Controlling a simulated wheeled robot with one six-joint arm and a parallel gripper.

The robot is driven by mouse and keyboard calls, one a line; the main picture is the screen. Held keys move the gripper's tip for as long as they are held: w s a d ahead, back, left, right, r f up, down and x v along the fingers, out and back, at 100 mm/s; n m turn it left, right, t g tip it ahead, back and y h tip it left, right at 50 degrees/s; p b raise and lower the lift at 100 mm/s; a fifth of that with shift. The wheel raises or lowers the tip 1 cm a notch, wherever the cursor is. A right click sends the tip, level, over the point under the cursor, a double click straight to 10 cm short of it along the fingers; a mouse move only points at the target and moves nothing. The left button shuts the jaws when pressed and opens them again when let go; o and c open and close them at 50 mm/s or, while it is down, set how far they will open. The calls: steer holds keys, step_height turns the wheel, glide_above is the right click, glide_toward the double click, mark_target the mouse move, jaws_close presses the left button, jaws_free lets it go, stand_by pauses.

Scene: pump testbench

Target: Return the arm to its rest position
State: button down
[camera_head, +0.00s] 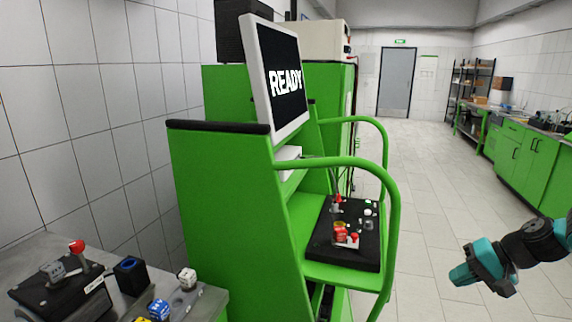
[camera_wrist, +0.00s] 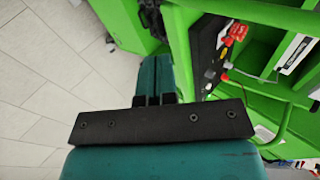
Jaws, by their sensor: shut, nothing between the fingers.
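My gripper (camera_head: 464,277), teal and black, is at the lower right in the head view, held in the air over the tiled floor. In the wrist view my gripper (camera_wrist: 153,90) fills the lower middle, its fingers together with nothing between them. My arm enters from the right edge of the head view and points left. The gripper is apart from the green testbench (camera_head: 228,205), to the right of its curved green rail.
The bench has a black control panel (camera_head: 345,240) with red knobs and a monitor (camera_head: 278,75) reading READY. A grey table (camera_head: 45,245) with a lever box and small blocks stands at lower left. Green cabinets (camera_head: 525,160) line the right wall. The floor (camera_head: 425,215) between is clear.

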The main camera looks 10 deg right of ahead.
steer(key=s+a+r+n+g+b, duration=0.15)
steer(key=a+r+n, duration=0.35)
steer(key=a, duration=0.7)
steer(key=w+a+r+n+g, duration=0.1)
steer(key=a+r+n+g, duration=0.35)
steer(key=a, duration=0.75)
steer(key=s+a+r+n+h, duration=0.1)
steer(key=s+a+r+n, duration=0.1)
steer(key=s+a, duration=0.3)
steer(key=s+a+r+n+h, duration=0.1)
steer(key=s+a+r+n, duration=0.2)
steer(key=s, duration=0.7)
steer(key=a+r, duration=0.1)
steer(key=a, duration=0.1)
steer(key=shift+a+t+b, duration=0.3)
steer(key=shift+a, duration=0.1)
